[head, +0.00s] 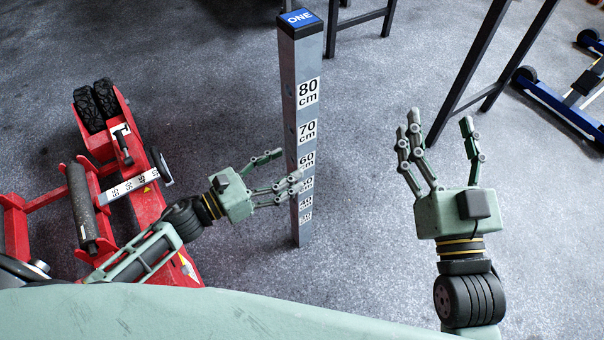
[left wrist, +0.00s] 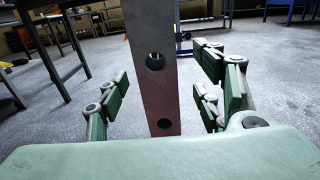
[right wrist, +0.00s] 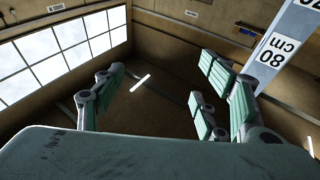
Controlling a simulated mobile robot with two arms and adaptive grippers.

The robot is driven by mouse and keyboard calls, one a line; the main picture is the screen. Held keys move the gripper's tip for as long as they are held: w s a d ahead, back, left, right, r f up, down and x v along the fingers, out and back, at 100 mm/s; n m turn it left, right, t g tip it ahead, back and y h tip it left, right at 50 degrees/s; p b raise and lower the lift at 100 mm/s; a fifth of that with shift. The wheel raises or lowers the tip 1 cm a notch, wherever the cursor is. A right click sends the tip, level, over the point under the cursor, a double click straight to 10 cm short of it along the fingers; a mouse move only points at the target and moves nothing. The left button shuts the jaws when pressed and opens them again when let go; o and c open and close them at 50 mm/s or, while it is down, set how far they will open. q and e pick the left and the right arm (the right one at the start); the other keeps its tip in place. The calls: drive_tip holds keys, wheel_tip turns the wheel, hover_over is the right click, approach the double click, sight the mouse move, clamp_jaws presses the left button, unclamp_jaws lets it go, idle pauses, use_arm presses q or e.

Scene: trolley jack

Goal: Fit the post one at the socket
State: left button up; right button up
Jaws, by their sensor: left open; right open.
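The post one (head: 297,130) is a tall grey square post with a blue cap marked ONE and height labels in cm. It stands upright on the floor in the head view. My left gripper (head: 279,176) is open at the post's lower half, its fingers beside the post. In the left wrist view the post (left wrist: 155,90), with holes in its face, stands between the open fingers. My right gripper (head: 440,130) is open and empty, right of the post. The post's upper part (right wrist: 285,40) shows at the right wrist view's upper right. I cannot identify the socket for certain.
A red trolley jack (head: 140,195) with black wheels and a roller stands at the left, close to my left arm. Dark table legs (head: 470,80) stand at the upper right. A blue jack (head: 560,105) lies at the far right. Grey floor is free around the post.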

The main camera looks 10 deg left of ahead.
sight(292, 165)
use_arm(q)
drive_tip(key=shift+f+b+x, duration=0.2)
drive_tip(key=shift+b+x, duration=0.05)
drive_tip(key=shift+x, duration=1.05)
drive_tip(key=shift+f+b+x, duration=0.15)
drive_tip(key=shift+b+x, duration=0.1)
drive_tip(key=shift+x, duration=1.1)
drive_tip(key=shift+w+a, duration=0.1)
drive_tip(key=shift+w, duration=0.05)
clamp_jaws()
use_arm(e)
drive_tip(key=r+t, duration=0.1)
drive_tip(key=s+r, duration=0.1)
drive_tip(key=r, duration=0.1)
drive_tip(key=s+r+t+y, duration=0.1)
drive_tip(key=shift+a+r+t, duration=0.1)
drive_tip(key=shift+r+t, duration=0.2)
